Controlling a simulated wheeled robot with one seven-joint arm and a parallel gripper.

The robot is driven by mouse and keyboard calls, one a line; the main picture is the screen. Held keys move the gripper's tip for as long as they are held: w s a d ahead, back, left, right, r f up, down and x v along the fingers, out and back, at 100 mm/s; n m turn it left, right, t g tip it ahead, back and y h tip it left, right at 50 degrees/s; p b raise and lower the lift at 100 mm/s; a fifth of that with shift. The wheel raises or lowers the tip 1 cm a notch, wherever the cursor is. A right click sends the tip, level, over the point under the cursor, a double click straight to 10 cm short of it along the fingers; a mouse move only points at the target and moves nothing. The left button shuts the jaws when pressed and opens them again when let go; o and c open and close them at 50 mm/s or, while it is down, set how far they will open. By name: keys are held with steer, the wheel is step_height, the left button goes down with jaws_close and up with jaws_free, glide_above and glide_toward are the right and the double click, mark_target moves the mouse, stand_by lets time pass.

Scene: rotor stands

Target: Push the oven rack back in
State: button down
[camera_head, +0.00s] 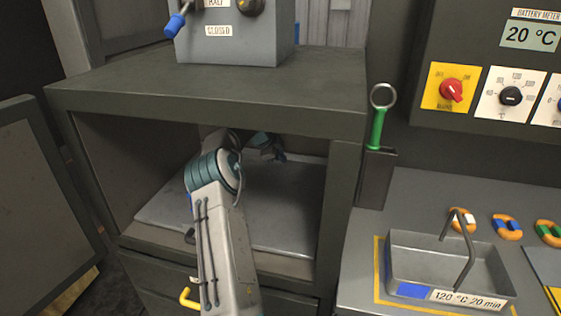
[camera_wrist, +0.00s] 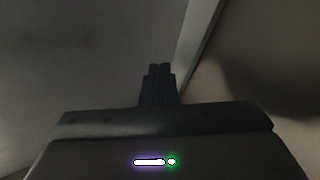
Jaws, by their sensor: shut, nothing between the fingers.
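The oven (camera_head: 205,88) is a dark grey cabinet with its front open. A flat grey plate, which looks like the oven rack (camera_head: 285,205), lies low inside it, with its front edge close to the opening. My arm reaches over the plate into the cavity and hides part of it. In the head view my gripper is deep inside, and its fingertips cannot be made out. In the wrist view my gripper (camera_wrist: 158,70) has its dark fingers together with nothing between them. A pale edge runs past the fingertips between two grey surfaces; contact cannot be told.
The oven door (camera_head: 45,205) stands open at the left. A yellow handle (camera_head: 188,298) sticks out below the opening. At right are a bench with a metal basket (camera_head: 420,262), coloured rings (camera_head: 507,228), a green-handled tool (camera_head: 377,130) in a holder, and a control panel (camera_head: 510,95).

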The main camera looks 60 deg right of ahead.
steer(key=shift+w+a+f+b, duration=0.1)
steer(key=shift+a+f+b, duration=0.1)
steer(key=shift+a+b, duration=0.35)
steer(key=shift+w+a+f+b, duration=0.15)
steer(key=shift+a+b, duration=0.25)
steer(key=shift+a, duration=0.2)
steer(key=v, duration=1)
steer(key=shift+s+r, duration=0.15)
steer(key=shift+r, duration=0.1)
